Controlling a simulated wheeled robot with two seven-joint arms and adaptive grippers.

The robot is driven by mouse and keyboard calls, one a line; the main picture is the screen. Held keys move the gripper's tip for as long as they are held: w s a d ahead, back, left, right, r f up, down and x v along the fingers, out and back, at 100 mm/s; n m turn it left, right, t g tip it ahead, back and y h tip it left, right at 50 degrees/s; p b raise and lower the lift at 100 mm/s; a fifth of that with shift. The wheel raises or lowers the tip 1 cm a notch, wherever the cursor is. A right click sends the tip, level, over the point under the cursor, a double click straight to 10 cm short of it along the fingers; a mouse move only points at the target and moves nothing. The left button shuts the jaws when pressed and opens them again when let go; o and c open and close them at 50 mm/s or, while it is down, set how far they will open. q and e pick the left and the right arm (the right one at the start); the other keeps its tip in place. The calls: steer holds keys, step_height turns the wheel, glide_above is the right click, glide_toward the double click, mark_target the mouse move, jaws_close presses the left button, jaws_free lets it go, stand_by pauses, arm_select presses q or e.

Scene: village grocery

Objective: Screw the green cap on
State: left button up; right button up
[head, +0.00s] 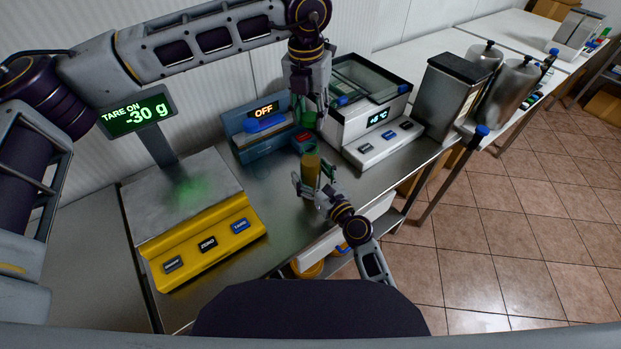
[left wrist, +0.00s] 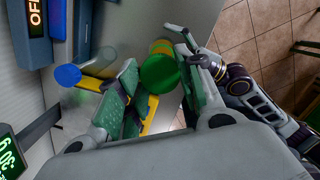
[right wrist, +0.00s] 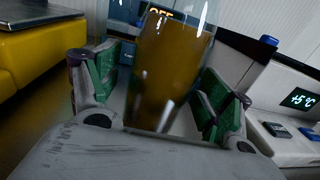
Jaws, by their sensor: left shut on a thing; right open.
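A glass jar of amber-brown content (head: 311,168) stands upright on the steel counter. In the right wrist view the jar (right wrist: 168,70) rises between the green-padded fingers, clear near its top; its mouth is out of frame. My right gripper (head: 311,188) is open around the jar's lower part. My left gripper (head: 314,112) points down above the jar. In the left wrist view the round green cap (left wrist: 160,73) sits between the fingertips of my left gripper (left wrist: 165,85), which is shut on it. Part of the jar (left wrist: 162,47) shows beyond the cap.
A yellow-fronted scale (head: 205,240) with a "-30 g" display (head: 138,112) stands at left. A blue device reading "OFF" (head: 262,130) is behind the jar. A glass-topped cooler (head: 368,115) stands close right. The counter's front edge is near the right gripper.

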stand_by(0.3)
steer(key=c, duration=1.5)
arm_select(q)
glide_above(311, 144)
steer(key=shift+s+a+f, duration=0.1)
steer(key=shift+s+f, duration=0.05)
steer(key=shift+f, duration=2.35)
arm_select(e)
steer(key=shift+c, duration=0.2)
arm_select(q)
steer(key=shift+f, duration=0.9)
steer(key=shift+f, duration=0.5)
arm_select(e)
jaws_close()
